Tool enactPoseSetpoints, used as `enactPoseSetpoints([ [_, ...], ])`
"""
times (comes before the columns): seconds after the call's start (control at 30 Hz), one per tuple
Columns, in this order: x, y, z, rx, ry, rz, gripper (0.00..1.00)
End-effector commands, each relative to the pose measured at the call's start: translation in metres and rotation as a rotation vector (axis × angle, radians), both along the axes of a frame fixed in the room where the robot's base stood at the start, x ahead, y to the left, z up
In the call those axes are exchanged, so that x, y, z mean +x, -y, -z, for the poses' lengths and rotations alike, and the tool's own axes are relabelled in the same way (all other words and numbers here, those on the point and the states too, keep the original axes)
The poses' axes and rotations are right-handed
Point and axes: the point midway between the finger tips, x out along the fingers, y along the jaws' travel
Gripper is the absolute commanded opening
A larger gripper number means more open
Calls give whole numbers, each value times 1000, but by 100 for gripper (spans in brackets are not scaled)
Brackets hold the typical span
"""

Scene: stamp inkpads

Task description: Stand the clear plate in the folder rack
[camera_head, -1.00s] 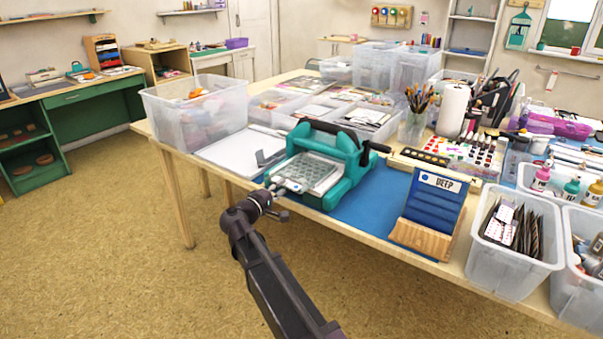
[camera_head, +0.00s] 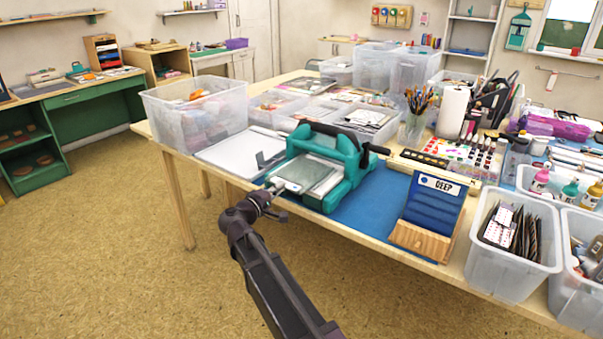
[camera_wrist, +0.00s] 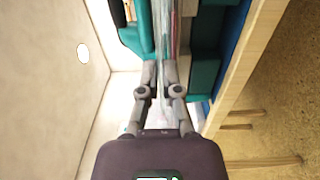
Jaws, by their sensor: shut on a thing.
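The clear plate (camera_head: 303,173) lies flat in the opening of the teal press (camera_head: 347,150). It looks pale and see-through, level over the press bed. My gripper (camera_head: 279,185) reaches in from the front left and is shut on the plate's near left edge. In the wrist view, the gripper (camera_wrist: 160,88) has its two fingers close together on the plate (camera_wrist: 163,45), which shows as a thin pale edge between them. Whether the plate touches the press bed is unclear. I cannot tell for sure which item is the folder rack.
A blue holder marked "DEEP" (camera_head: 432,205) with a wooden base stands right of the press. A white board (camera_head: 237,152) with a small grey bracket (camera_head: 265,159) lies left of it. Clear bins (camera_head: 197,115) and paint sets (camera_head: 440,157) crowd the table. The blue mat (camera_head: 370,208) has bare room.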

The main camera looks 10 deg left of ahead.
Motion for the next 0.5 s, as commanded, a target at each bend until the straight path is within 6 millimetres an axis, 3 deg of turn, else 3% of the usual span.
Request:
enactPoseSetpoints([
  [0.2,-5,-2,-12,0,1,0,0],
  [0.5,-6,-2,-13,0,1,0,0],
])
